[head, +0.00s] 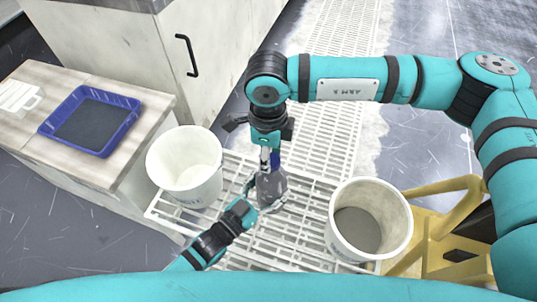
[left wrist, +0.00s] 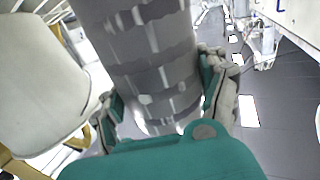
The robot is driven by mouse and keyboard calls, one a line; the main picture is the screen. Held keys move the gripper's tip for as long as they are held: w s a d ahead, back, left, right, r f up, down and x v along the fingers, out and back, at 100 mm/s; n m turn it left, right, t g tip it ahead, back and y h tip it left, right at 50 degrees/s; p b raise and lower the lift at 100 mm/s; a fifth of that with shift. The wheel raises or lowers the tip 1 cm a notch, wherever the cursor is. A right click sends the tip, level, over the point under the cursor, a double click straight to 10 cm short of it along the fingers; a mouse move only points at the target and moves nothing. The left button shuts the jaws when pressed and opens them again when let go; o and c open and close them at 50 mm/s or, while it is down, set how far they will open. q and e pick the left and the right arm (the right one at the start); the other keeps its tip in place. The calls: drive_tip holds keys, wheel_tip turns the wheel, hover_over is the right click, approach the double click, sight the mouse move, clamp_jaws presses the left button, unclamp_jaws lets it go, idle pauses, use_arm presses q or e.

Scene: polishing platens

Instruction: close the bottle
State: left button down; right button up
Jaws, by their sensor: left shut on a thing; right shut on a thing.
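The grey bottle (head: 270,188) is upright above the white slatted rack in the middle of the head view. My left gripper (head: 262,197) is shut around its body from the lower left. In the left wrist view the bottle's banded grey side (left wrist: 150,60) fills the space between the two fingers of the left gripper (left wrist: 165,95). My right gripper (head: 269,158) points down right over the bottle's top, shut on a small blue piece (head: 275,160) that looks like the cap. The fingers hide the bottle's mouth, so I cannot tell whether the cap touches it.
A white bucket (head: 158,163) stands left of the bottle and another (head: 345,240) with grey contents stands to the right. A blue tray (head: 128,128) lies on the wooden-topped cabinet (head: 40,80) at left. A yellow frame (head: 440,240) is at right.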

drive_tip(key=m, duration=0.5)
drive_tip(key=shift+w, duration=0.15)
drive_tip(key=m, duration=0.5)
drive_tip(key=shift+w+d, duration=0.15)
drive_tip(key=shift+d, duration=0.05)
drive_tip(key=m, duration=0.5)
drive_tip(key=shift+d, duration=0.2)
drive_tip(key=m, duration=0.4)
drive_tip(key=shift+d+m, duration=0.15)
drive_tip(key=shift+m, duration=0.25)
drive_tip(key=m, duration=0.7)
drive_tip(key=shift+s+d, duration=0.2)
drive_tip(key=m, duration=0.6)
drive_tip(key=shift+s, duration=0.15)
drive_tip(key=o, duration=0.7)
